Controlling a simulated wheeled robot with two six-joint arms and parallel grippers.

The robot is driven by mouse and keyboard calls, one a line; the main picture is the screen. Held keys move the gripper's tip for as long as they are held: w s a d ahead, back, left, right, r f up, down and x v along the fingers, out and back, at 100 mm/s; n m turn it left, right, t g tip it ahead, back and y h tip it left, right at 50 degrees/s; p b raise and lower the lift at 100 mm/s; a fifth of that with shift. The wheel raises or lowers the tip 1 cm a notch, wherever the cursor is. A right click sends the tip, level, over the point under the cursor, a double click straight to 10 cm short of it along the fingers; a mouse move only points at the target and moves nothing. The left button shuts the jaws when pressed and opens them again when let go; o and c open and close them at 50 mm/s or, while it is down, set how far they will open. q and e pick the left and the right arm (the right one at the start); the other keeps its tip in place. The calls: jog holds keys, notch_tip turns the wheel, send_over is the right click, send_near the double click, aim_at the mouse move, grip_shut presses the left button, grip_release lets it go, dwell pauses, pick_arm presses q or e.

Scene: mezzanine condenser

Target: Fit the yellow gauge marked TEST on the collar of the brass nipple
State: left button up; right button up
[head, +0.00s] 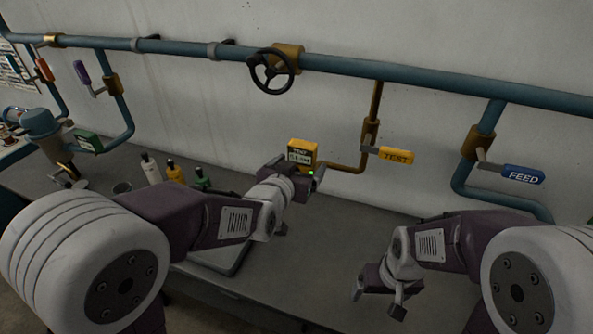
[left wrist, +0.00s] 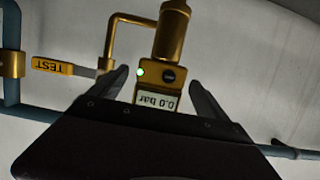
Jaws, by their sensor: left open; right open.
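The yellow gauge (head: 302,153) marked TEST stands upright at the left end of a thin brass pipe (head: 342,167). In the left wrist view the gauge (left wrist: 156,84) appears upside down, reads 0.0 bar and has a lit green light beside a dark button. The brass nipple's collar (left wrist: 173,36) is in line with the gauge and looks in contact with it; how firmly it sits, I cannot tell. My left gripper (head: 300,179) is open, its fingers on either side of the gauge with gaps. My right gripper (head: 378,298) is open and empty above the bench.
A black handwheel (head: 272,70) is above the gauge. Several bottles (head: 175,172) stand left of it. The bench (head: 335,228) between my grippers is clear.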

aim_at(300, 165)
pick_arm(q)
jog(key=v, duration=0.4)
jog(key=shift+s+r, duration=0.1)
jog(key=shift+s, duration=0.2)
jog(key=s+a+f+n+g+y, duration=0.2)
jog(key=s+a+f+g, duration=0.4)
jog(key=s+f, duration=0.3)
jog(key=s+a+f+n+g+y, duration=0.1)
jog(key=s+a+f+g+y, duration=0.1)
jog(key=s+a+f+g, duration=0.4)
jog(key=s+a+f, duration=0.3)
jog(key=f, duration=0.3)
jog(key=shift+s+a+n+g, duration=0.2)
jog(key=shift+n+g, duration=0.1)
jog(key=shift+n, duration=0.1)
jog(key=shift+f, duration=0.1)
